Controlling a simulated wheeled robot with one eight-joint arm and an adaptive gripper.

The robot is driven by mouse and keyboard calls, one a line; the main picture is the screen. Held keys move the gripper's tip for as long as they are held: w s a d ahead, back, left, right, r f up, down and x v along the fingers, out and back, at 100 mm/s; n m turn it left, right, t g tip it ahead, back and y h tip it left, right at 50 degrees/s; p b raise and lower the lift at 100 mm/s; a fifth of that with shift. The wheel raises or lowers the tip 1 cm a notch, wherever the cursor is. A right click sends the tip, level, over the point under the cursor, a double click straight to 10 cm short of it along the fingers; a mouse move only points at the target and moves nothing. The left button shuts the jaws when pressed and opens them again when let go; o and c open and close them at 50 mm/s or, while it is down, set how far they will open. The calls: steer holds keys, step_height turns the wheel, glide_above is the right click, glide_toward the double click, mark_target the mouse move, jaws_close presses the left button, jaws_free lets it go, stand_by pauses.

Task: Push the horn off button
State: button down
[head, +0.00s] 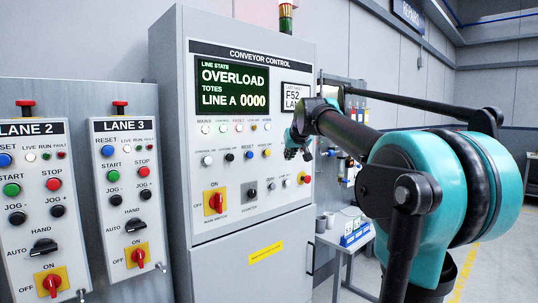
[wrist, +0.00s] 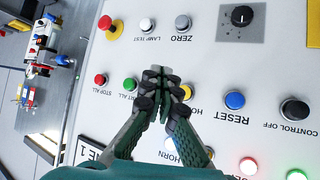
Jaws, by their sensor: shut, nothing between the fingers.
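A yellow button (wrist: 188,91) in the wrist view is partly hidden behind my fingertips. Only "HO" of its label is readable; it sits in the row beside the blue RESET button (wrist: 235,100). In the head view a yellow button (head: 267,152) shows right of the blue one on the conveyor control panel. My gripper (wrist: 167,80) is shut and empty, its fingertips pointing at the panel and overlapping the yellow button's left side. It also shows in the head view (head: 292,150), right of that button. I cannot tell whether the fingertips touch the panel.
Close by in the wrist view are a green button (wrist: 131,84), a red STOP ALL button (wrist: 101,79) and a black CONTROL OFF button (wrist: 294,108). The screen (head: 232,85) reads OVERLOAD. Lane boxes (head: 125,195) stand at the left; a small table (head: 345,240) stands right of the cabinet.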

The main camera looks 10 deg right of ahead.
mark_target(269, 154)
steer(key=w+a, duration=0.4)
steer(key=w, duration=0.2)
steer(key=shift+w+a, duration=0.15)
steer(key=shift+a, duration=0.2)
steer(key=shift+w, duration=0.1)
stand_by(1.2)
steer(key=shift+w+a, duration=0.25)
steer(key=shift+w+a, duration=0.45)
steer(key=shift+w, duration=0.2)
stand_by(1.2)
steer(key=shift+s+d, duration=0.1)
steer(key=shift+s, duration=0.05)
steer(key=shift+s+d, duration=0.6)
steer(key=shift+s, duration=0.25)
steer(key=shift+d, duration=0.1)
steer(key=s+d, duration=0.1)
steer(key=s, duration=0.1)
steer(key=s+d, duration=0.1)
steer(key=s, duration=0.1)
steer(key=shift+d, duration=0.4)
